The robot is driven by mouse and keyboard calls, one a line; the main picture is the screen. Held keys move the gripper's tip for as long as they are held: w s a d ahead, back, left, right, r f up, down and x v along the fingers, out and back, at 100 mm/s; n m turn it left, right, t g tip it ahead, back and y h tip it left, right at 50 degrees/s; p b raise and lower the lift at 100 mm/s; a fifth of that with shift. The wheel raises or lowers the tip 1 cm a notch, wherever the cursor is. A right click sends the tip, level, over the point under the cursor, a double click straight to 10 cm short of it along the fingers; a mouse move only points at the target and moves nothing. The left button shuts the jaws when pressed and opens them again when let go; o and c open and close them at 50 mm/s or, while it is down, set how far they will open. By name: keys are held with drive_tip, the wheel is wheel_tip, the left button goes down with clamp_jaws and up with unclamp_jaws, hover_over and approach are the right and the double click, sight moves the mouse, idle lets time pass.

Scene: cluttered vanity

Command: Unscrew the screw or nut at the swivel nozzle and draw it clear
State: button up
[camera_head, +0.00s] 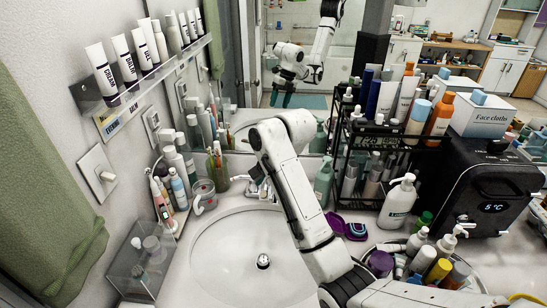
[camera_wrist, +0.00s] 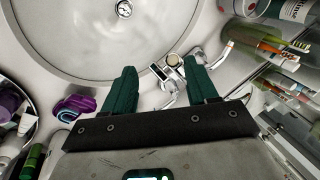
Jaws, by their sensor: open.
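My gripper (camera_wrist: 163,78) is open, its two dark green fingers spread and empty in the wrist view. The chrome faucet (camera_wrist: 168,76) shows between and just beyond the fingertips, at the sink's rim. A small round pale cap (camera_wrist: 173,60) sits on it near the right finger; I cannot tell whether this is the screw or nut at the swivel nozzle. In the head view my arm crosses the sink and largely hides the faucet.
The white sink basin (camera_head: 232,262) with its drain (camera_head: 263,261) is empty. A glass of brushes (camera_head: 217,170) and a mug (camera_head: 204,194) stand left. A black bottle rack (camera_head: 385,160), a white pump bottle (camera_head: 398,202) and a purple-teal case (camera_head: 346,227) crowd the right.

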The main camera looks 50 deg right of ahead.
sight(263, 194)
drive_tip(key=shift+m, duration=0.6)
drive_tip(key=w+d+f, duration=0.1)
drive_tip(key=f, duration=0.1)
drive_tip(key=w+f+p, duration=0.1)
drive_tip(key=w+f, duration=0.1)
drive_tip(key=f, duration=0.1)
drive_tip(key=w+d+f, duration=0.1)
drive_tip(key=w+f, duration=0.1)
drive_tip(key=f, duration=0.1)
drive_tip(key=shift+d+p, duration=0.3)
drive_tip(key=shift+d, duration=0.05)
drive_tip(key=shift+c, duration=0.5)
clamp_jaws()
drive_tip(key=n, duration=0.2)
drive_tip(key=n+g, duration=0.1)
drive_tip(key=shift+w+r+n+g+h, duration=0.1)
drive_tip(key=shift+n+g+h, duration=0.2)
drive_tip(key=shift+n, duration=0.6)
